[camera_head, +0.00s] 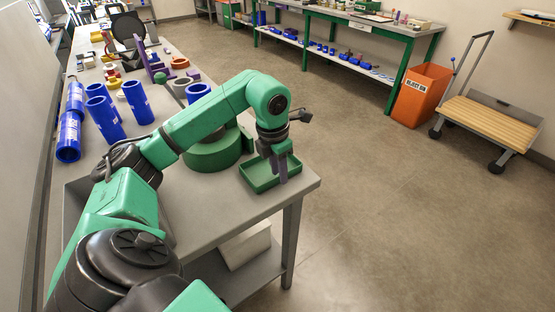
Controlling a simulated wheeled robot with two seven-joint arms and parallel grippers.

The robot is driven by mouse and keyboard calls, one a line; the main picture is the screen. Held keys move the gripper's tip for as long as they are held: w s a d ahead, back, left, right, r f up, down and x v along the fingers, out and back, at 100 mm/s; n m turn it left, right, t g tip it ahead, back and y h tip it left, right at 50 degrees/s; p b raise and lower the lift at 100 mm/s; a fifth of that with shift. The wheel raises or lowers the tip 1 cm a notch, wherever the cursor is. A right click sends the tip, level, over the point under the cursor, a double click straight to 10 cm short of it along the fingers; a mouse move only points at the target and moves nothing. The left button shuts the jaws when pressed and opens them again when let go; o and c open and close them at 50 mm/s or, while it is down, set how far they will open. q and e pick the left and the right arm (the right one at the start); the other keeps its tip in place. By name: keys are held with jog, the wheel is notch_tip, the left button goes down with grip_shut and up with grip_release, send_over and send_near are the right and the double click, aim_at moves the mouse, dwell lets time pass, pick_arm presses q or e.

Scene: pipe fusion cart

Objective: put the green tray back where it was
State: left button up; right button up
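The green tray (258,187) is a shallow rectangular box. It sits on the grey table near its right front corner and looks empty. My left arm reaches over from the left, and my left gripper (281,176) points down at the right part of the tray. Its dark fingers overlap the tray's right side. I cannot tell whether they grip the wall or only stand beside it. My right gripper is not in view.
A round green block (213,156) stands left of the tray, partly behind my arm. Several blue pipe pieces (138,103) stand on the table's left. An orange reject bin (421,97) and a wooden cart (488,120) stand on the floor at right. Open floor lies right of the table.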

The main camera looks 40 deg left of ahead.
pick_arm(q)
jog(key=r, duration=0.6)
jog(key=shift+s+a, duration=0.1)
jog(key=shift+s, duration=0.2)
jog(key=r, duration=0.2)
jog(key=r+p, duration=0.2)
jog(key=r, duration=0.1)
jog(key=shift+s+a+r, duration=0.1)
jog(key=shift+s+r, duration=0.25)
jog(key=shift+s, duration=0.05)
